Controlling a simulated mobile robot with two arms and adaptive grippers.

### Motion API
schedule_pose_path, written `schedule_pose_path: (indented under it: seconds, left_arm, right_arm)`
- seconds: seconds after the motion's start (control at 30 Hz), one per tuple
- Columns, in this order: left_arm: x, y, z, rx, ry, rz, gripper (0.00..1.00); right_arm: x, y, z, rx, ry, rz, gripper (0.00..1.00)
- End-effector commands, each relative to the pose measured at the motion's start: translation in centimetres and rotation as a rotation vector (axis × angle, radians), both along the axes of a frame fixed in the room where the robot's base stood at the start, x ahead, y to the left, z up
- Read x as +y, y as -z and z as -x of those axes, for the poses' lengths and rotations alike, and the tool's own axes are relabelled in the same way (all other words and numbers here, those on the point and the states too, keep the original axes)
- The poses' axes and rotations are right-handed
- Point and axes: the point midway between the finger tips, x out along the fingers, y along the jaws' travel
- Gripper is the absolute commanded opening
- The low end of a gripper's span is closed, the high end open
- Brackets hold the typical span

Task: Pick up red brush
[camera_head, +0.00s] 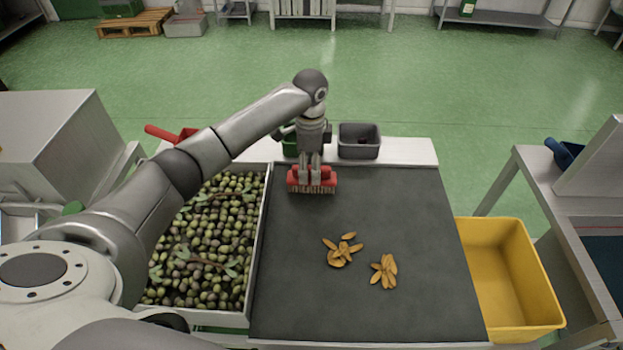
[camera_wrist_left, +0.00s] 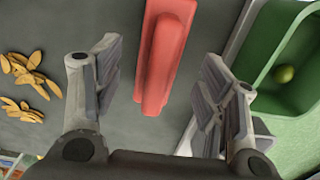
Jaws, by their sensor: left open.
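The red brush (camera_head: 312,187) lies on the dark grey work surface near its far edge, bristles down. My left gripper (camera_head: 312,170) is above it, pointing down, with its fingers over the brush body. In the left wrist view the red brush (camera_wrist_left: 165,50) shows between the two spread fingers of my left gripper (camera_wrist_left: 162,65), with gaps on both sides. The gripper is open and holds nothing. In the head view the fingers hide part of the brush. My right gripper is not in view.
Yellow leaves (camera_head: 343,250) lie mid-surface. A tray of olives (camera_head: 257,240) is to the left, a yellow crate (camera_head: 530,285) to the right. A green bin (camera_head: 289,144) and a grey bin (camera_head: 359,148) stand behind the brush. The surface's right part is clear.

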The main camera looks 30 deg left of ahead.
Motion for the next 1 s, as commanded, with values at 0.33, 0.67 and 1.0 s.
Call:
schedule_pose_path:
  seconds: [0.33, 0.67, 1.0]
  left_arm:
    - [-0.3, 4.3, -0.1, 0.002, -0.001, 0.0, 0.65]
    - [-0.2, 5.4, -0.1, 0.0, 0.001, -0.001, 0.65]
    - [-0.2, 5.4, -0.1, -0.001, 0.0, 0.0, 0.24]
  right_arm:
    - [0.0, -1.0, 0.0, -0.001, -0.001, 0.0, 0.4]
    - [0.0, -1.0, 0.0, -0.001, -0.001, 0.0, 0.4]
    - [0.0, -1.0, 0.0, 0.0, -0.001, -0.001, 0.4]
